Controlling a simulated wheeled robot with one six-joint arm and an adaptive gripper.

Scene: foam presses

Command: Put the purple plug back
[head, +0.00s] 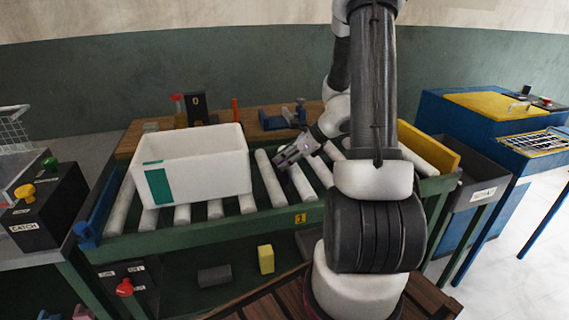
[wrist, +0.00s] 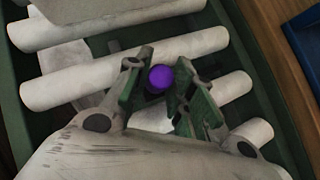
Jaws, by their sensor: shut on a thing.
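The purple plug (wrist: 160,78) shows as a round purple end in the wrist view. My gripper (wrist: 158,88) is shut on it, with one green-padded finger on each side. The plug is over the roller conveyor (wrist: 125,52); whether it touches the rollers I cannot tell. In the head view my gripper (head: 283,163) is low over the conveyor, just right of the white foam box (head: 190,175). The plug cannot be made out in the head view. No hole for the plug is clearly visible.
A wooden shelf (head: 245,133) with a blue vise (head: 283,115) and a black display (head: 197,108) runs behind the conveyor. A yellow plate (head: 428,147) stands at its right end. A CATCH control box (head: 40,205) stands at left. Bare rollers lie around my gripper.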

